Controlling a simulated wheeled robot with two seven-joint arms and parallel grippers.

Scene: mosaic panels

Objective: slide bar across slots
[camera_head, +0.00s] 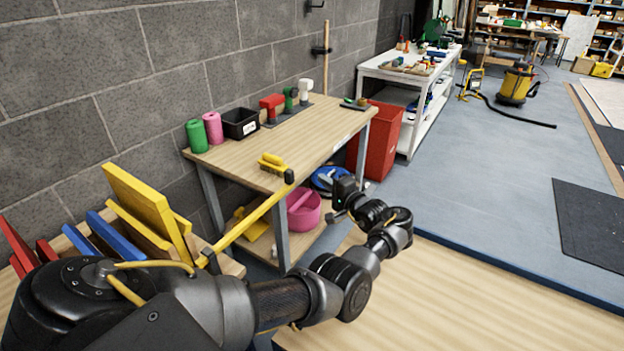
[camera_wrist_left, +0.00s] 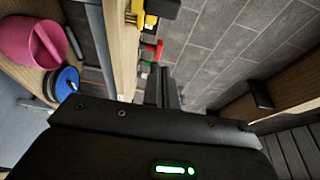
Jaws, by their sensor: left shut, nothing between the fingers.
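A long thin yellow bar (camera_head: 245,222) with a dark end knob runs diagonally in the head view. Its lower end is beside a wooden slotted rack (camera_head: 228,264) at the lower left. The rack holds upright yellow, blue and red boards; my arm hides part of it. My left gripper (camera_head: 344,190) is to the right of the bar's knob and apart from it, by the workbench's front leg. Its narrow fingers show in the left wrist view (camera_wrist_left: 164,88), shut and empty. A yellow piece with a dark end (camera_wrist_left: 142,14) shows at that view's top. My right gripper is not in view.
A wooden workbench (camera_head: 235,160) carries a yellow brush (camera_head: 272,164), green and pink rolls and a black bin (camera_head: 240,123). A pink bucket (camera_head: 303,210) is on its lower shelf. A red bin (camera_head: 380,140) stands behind. Open floor lies to the right.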

